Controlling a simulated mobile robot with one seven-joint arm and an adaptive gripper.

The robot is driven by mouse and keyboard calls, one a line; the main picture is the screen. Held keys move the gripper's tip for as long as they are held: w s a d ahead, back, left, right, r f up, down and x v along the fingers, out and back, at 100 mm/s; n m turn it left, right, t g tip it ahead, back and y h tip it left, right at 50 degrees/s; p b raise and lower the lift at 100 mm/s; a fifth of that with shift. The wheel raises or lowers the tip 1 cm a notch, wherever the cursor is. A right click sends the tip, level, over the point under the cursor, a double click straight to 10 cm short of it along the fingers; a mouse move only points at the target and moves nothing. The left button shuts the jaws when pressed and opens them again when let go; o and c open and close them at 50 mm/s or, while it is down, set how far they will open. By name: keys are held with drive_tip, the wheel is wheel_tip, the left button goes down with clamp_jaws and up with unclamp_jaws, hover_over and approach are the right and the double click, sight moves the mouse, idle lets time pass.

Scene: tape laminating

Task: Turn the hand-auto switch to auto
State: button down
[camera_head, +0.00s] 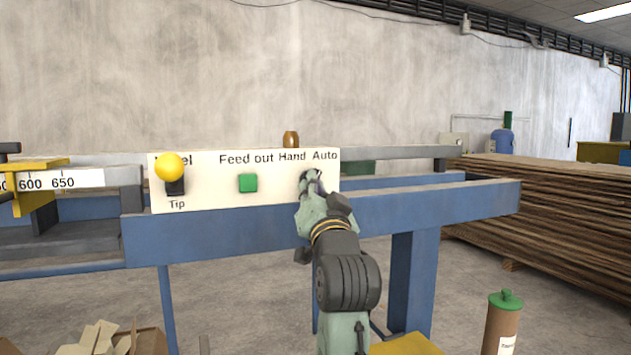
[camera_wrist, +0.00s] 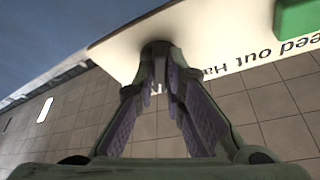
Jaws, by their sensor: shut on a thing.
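The white control panel (camera_head: 215,190) carries the labels "Hand" and "Auto" at its right end. My gripper (camera_head: 311,180) is at the panel just under these labels and hides most of the hand-auto switch, so which way the switch points cannot be told. In the wrist view, the fingertips of my gripper (camera_wrist: 164,56) come together on the dark hand-auto switch (camera_wrist: 155,45) at the panel's face. The gripper is shut on it. The panel appears upside down there, with the "Hand" label partly behind the fingers.
A green button (camera_head: 248,183) sits left of my gripper under "Feed out". A yellow ball knob (camera_head: 169,166) is at the panel's left end. The panel is mounted on a blue beam (camera_head: 440,202). Stacked boards (camera_head: 545,215) and a brown cylinder with a green top (camera_head: 503,325) stand at the right.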

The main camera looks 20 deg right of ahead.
drive_tip(key=shift+m+g+h+p, duration=0.3)
drive_tip(key=shift+m+h+p, duration=0.1)
drive_tip(key=shift+m, duration=0.7)
drive_tip(key=c, duration=1.7)
unclamp_jaws()
drive_tip(key=shift+o, duration=0.2)
drive_tip(key=v, duration=1.2)
drive_tip(key=shift+a, duration=0.1)
